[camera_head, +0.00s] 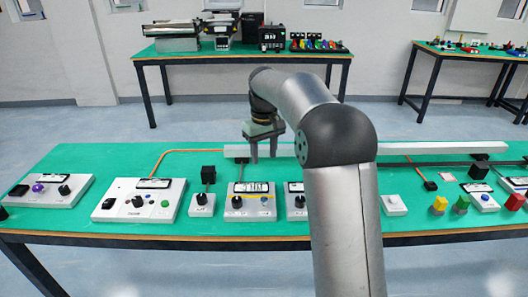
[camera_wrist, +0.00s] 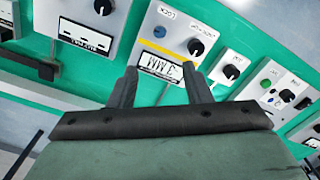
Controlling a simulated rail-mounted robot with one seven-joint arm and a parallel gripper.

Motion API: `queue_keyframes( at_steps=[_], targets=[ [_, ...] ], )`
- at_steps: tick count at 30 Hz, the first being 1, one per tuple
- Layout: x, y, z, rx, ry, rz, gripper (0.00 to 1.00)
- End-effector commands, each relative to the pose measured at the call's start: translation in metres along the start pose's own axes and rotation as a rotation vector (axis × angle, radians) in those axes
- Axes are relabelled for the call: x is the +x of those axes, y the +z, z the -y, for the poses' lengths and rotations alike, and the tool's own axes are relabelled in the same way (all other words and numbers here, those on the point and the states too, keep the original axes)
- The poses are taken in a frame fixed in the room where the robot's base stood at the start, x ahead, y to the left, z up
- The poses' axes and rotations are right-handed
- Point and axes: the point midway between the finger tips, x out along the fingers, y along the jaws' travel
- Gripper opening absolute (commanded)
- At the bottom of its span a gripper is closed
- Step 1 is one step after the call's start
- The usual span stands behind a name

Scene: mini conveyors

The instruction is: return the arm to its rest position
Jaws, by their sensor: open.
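My arm reaches up and forward over the bench in the head view. My gripper (camera_head: 264,148) hangs pointing down above the bench, behind the middle control boxes. It also shows in the wrist view (camera_wrist: 160,78), where its two fingers are spread apart with nothing held between them. Below the fingers in the wrist view is a control box with a yellow stripe and a display (camera_wrist: 168,68). In the head view this box (camera_head: 250,210) stands on the green bench. My forearm hides part of the bench in the middle.
A green-topped bench (camera_head: 80,160) carries several control boxes along its front. A long pale rail (camera_head: 230,150) lies along its back. Coloured blocks (camera_head: 462,203) stand at the right. A rear table (camera_head: 180,56) holds equipment. The air around my gripper looks free.

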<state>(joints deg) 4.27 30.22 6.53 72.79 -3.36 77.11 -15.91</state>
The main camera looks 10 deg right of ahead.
Motion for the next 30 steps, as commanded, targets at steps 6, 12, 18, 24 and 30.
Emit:
queue_keyframes(
  at_steps=[6, 12, 18, 24, 30],
  targets=[
    [-0.003, 0.004, 0.002, 0.002, 0.001, 0.000, 0.45],
    [-0.028, 0.064, 0.031, 0.044, 0.014, -0.003, 0.45],
    [-0.035, 0.184, 0.074, 0.143, 0.019, -0.015, 0.45],
    [-0.010, 0.290, 0.108, 0.235, 0.006, -0.026, 0.45],
    [0.012, 0.339, 0.123, 0.279, -0.007, -0.030, 0.45]
  ],
)
